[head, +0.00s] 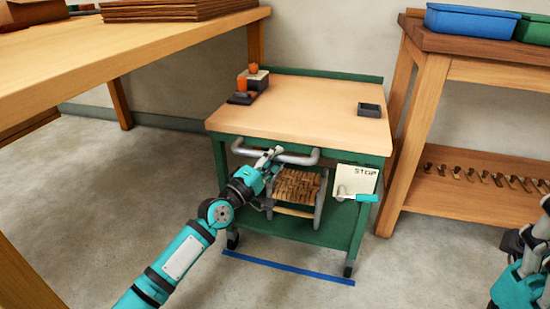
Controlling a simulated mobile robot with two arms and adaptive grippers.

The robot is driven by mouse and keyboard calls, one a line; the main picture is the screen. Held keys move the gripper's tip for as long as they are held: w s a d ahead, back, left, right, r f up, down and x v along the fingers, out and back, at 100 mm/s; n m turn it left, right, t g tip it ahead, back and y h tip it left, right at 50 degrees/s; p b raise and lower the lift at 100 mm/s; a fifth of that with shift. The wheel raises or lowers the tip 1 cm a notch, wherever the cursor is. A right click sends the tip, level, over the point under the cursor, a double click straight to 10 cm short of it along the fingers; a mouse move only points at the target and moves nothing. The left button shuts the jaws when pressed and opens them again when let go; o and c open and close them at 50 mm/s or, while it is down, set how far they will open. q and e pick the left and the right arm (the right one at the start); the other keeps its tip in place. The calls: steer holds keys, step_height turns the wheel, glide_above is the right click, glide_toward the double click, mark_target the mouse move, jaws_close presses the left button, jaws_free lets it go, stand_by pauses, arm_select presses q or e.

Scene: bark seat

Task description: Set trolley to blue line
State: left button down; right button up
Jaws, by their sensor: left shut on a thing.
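The trolley (236,124) has a green frame, a pale wooden top and a lower green shelf. It stands upright on dark wheels. A grey bar handle (300,158) runs along its near side. My left gripper (272,158) is shut on this handle near its middle. The blue line (288,269) lies on the floor along the trolley's near side. The near wheels stand just behind the line, very close to it; whether they touch it is hard to tell. My right arm shows at the right edge, but its fingertips are out of view.
On the trolley lie orange and dark items (246,86), a small dark tray (370,110) and, below, a woven seat frame (298,188).

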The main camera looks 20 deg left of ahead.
arm_select(q)
steer(key=c, duration=1.2)
jaws_free()
steer(key=shift+o, duration=0.2)
steer(key=v, duration=1.2)
steer(key=shift+r, duration=0.1)
